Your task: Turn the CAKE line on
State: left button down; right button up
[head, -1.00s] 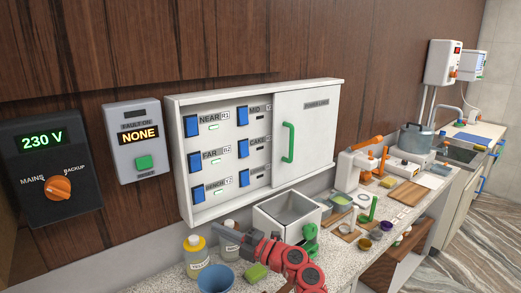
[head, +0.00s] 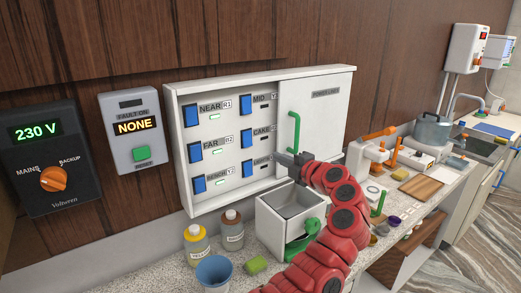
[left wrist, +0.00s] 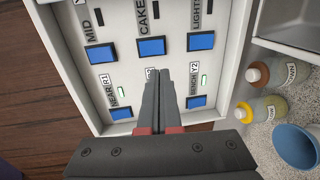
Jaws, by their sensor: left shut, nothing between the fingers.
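The CAKE switch is a blue rocker (head: 245,138) in the right column of the white wall panel (head: 345,103), between MID (head: 246,104) and the lights switch (head: 247,168). It also shows in the left wrist view (left wrist: 151,47), where its lamp slot looks dark. The panel's white cover with a green handle (head: 293,131) stands right of this column, leaving the switches uncovered. My left gripper (head: 287,158) is shut and empty, in front of the panel by the handle's lower end. In the left wrist view its fingertips (left wrist: 158,76) point at the panel, below the CAKE switch.
Left are a fault box reading NONE (head: 134,128) and a 230 V mains box (head: 48,160). NEAR, FAR and BENCH lamps are green.

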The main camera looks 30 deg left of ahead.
aim_at(249, 145)
pick_arm(q)
jog(key=p+x, duration=0.6)
jog(key=x, duration=0.7)
jog(key=shift+r, duration=0.2)
jog(key=shift+a+f, duration=0.2)
jog(key=shift+a, duration=0.2)
jog(key=shift+w, duration=0.1)
